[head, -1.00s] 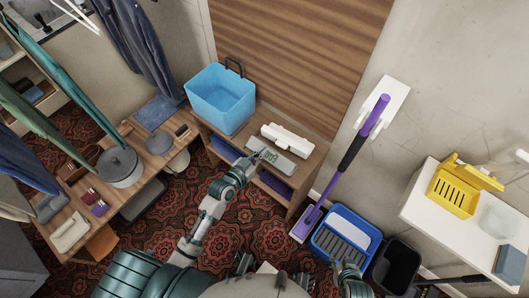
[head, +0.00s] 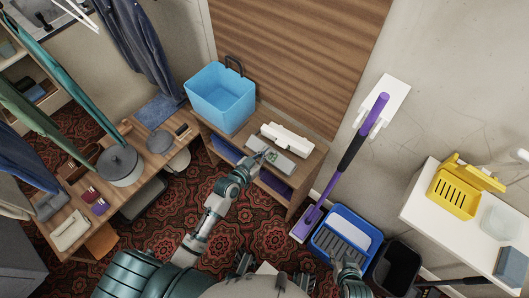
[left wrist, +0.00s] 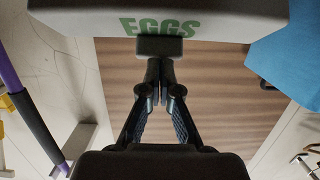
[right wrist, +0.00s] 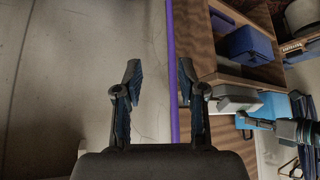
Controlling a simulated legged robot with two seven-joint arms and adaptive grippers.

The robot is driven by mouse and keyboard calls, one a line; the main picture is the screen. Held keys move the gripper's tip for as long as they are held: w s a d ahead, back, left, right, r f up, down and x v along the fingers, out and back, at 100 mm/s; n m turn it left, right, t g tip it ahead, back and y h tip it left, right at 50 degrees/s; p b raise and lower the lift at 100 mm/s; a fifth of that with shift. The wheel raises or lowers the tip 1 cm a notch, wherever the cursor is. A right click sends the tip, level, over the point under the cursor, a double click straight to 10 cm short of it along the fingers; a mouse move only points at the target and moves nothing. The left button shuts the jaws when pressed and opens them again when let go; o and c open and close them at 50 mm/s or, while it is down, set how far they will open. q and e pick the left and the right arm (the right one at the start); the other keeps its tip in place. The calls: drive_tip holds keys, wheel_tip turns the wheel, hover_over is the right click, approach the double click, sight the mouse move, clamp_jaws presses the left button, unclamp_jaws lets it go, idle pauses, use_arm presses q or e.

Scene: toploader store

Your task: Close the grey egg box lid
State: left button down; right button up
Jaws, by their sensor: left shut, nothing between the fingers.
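The grey egg box (head: 296,163) lies on top of the low wooden cabinet. It shows as a flat grey front part and a paler raised part (head: 287,138) behind it. In the left wrist view, a grey panel with green "EGGS" lettering (left wrist: 205,15) and a darker tab fills the top. My left gripper (head: 262,158) is at the box's left front. Its fingertips (left wrist: 160,65) are shut and empty, close to the tab; I cannot tell whether they touch. My right gripper (head: 347,264) is low near the blue bin, its fingers (right wrist: 160,72) apart and empty.
A light blue basket (head: 222,97) stands left of the egg box on the cabinet (head: 300,185). A purple mop (head: 340,165) leans to the right, beside a blue bin (head: 345,237).

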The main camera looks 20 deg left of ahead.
use_arm(q)
drive_tip(key=shift+w+d+r+g+p, duration=0.15)
drive_tip(key=shift+w+r+g+p, duration=0.2)
drive_tip(key=shift+p, duration=0.9)
use_arm(e)
drive_tip(key=s+d+g+h, duration=0.1)
drive_tip(key=s+d+g, duration=0.2)
drive_tip(key=s+g, duration=0.35)
use_arm(q)
drive_tip(key=w+g+p, duration=0.1)
drive_tip(key=p, duration=0.3)
drive_tip(key=shift+r+y, duration=0.1)
drive_tip(key=shift+y, duration=0.3)
drive_tip(key=g+p, duration=0.1)
drive_tip(key=p, duration=0.1)
drive_tip(key=w+g+p, duration=0.1)
drive_tip(key=p, duration=0.1)
drive_tip(key=shift+w+d+f+y, duration=0.15)
drive_tip(key=shift+d+f+y, duration=0.15)
drive_tip(key=shift+d, duration=0.05)
drive_tip(key=shift+f, duration=0.1)
use_arm(e)
drive_tip(key=s+f, duration=0.3)
drive_tip(key=f, duration=0.8)
drive_tip(key=s+f+t, duration=0.1)
drive_tip(key=s+f, duration=0.2)
drive_tip(key=f, duration=0.8)
drive_tip(key=shift+f, duration=0.1)
use_arm(q)
drive_tip(key=shift+s, duration=0.2)
